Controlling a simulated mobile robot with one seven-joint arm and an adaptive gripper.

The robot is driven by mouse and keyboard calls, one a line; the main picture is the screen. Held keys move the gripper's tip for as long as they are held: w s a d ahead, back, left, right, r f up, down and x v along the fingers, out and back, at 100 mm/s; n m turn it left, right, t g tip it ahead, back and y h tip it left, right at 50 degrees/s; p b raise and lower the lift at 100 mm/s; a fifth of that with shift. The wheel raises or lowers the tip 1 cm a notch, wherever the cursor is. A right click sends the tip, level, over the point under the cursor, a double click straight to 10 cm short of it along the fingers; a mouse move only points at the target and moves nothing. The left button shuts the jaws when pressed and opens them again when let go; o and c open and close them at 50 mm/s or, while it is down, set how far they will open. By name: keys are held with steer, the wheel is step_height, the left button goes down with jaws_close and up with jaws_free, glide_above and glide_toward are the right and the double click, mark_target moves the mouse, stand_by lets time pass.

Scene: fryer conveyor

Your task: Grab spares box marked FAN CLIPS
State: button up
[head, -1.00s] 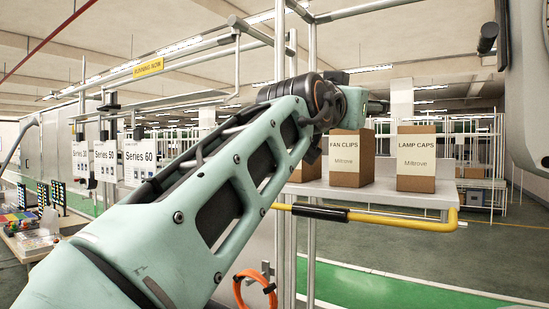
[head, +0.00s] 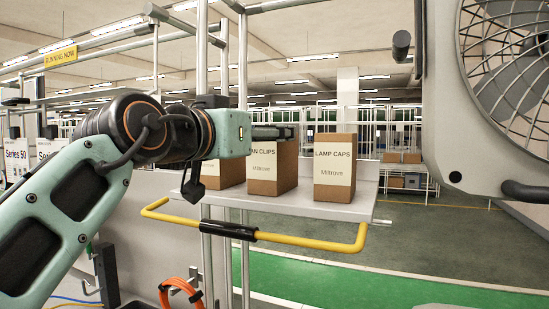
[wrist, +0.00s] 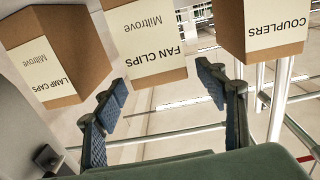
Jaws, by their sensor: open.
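The FAN CLIPS box (head: 284,176), brown with a cream label, stands upright in the middle of the shelf (head: 340,211). My gripper and wrist hide its upper left part in the head view. In the wrist view, which is upside down, the FAN CLIPS box (wrist: 150,45) lies ahead between the lines of my two fingers. My gripper (wrist: 162,82) is open and empty, with its blue-grey padded fingers spread apart. In the head view my gripper (head: 277,132) is seen edge-on near the top of the box; I cannot tell the exact gap.
The LAMP CAPS box (head: 335,170) stands to the right and the COUPLERS box (wrist: 262,28) on the other side. A yellow rail (head: 300,241) runs along the shelf front. Upright posts stand by the shelf. A large caged fan (head: 515,75) is at upper right.

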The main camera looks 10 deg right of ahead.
steer(key=shift+p+x, duration=1)
steer(key=shift+x, duration=1.8)
steer(key=shift+f, duration=0.15)
steer(key=shift+c, duration=0.4)
jaws_close()
